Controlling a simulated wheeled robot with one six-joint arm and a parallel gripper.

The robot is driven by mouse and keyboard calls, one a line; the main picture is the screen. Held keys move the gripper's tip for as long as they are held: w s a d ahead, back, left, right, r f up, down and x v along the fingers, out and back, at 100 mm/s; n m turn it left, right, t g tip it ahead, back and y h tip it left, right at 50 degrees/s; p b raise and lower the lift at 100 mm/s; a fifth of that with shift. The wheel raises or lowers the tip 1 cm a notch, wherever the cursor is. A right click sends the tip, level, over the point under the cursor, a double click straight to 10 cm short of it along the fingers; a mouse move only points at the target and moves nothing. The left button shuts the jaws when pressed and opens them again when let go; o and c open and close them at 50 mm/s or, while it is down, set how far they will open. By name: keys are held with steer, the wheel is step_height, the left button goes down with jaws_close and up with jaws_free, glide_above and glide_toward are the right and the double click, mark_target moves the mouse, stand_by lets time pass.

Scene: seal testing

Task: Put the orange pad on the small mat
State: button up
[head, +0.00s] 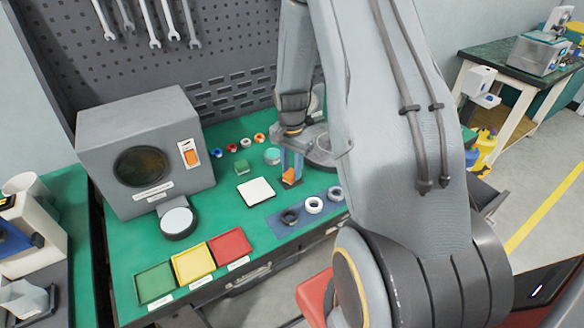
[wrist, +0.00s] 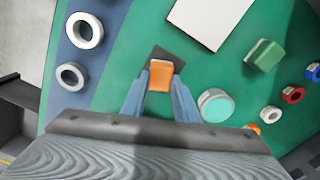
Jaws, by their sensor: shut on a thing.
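The orange pad (wrist: 161,74) is between the two fingers of my gripper (wrist: 158,90), which is shut on it. In the head view the pad (head: 289,174) shows at the tips of my gripper (head: 291,171), low over the green bench top. A small dark square (wrist: 168,57) shows just beyond and partly behind the pad in the wrist view; I cannot tell whether they touch. A white square (head: 256,191) lies flat to the left of the pad in the head view; it also shows at the top of the wrist view (wrist: 200,18).
A blue strip (head: 281,226) with black and white rings lies on the near side. A green block (wrist: 264,55), a teal-topped round part (wrist: 216,105) and several small rings are close by. Green, yellow and red trays (head: 230,245) line the front left. A grey box machine (head: 142,150) stands behind.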

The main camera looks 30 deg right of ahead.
mark_target(291, 172)
steer(key=shift+f, duration=0.2)
steer(key=shift+f, duration=0.15)
steer(key=o, duration=1)
step_height(291, 172, up, 12)
steer(key=b, duration=0.4)
steer(key=s+a+r+n, duration=0.1)
steer(key=s+a+n, duration=0.3)
steer(key=s+a, duration=0.1)
steer(key=s+a+r+n+t, duration=0.1)
steer(key=s+a+n, duration=0.3)
steer(key=s+a, duration=0.1)
steer(key=s+a+r+n, duration=0.1)
steer(key=s+a+n, duration=0.4)
steer(key=shift+s+a, duration=0.2)
steer(key=shift+a, duration=0.05)
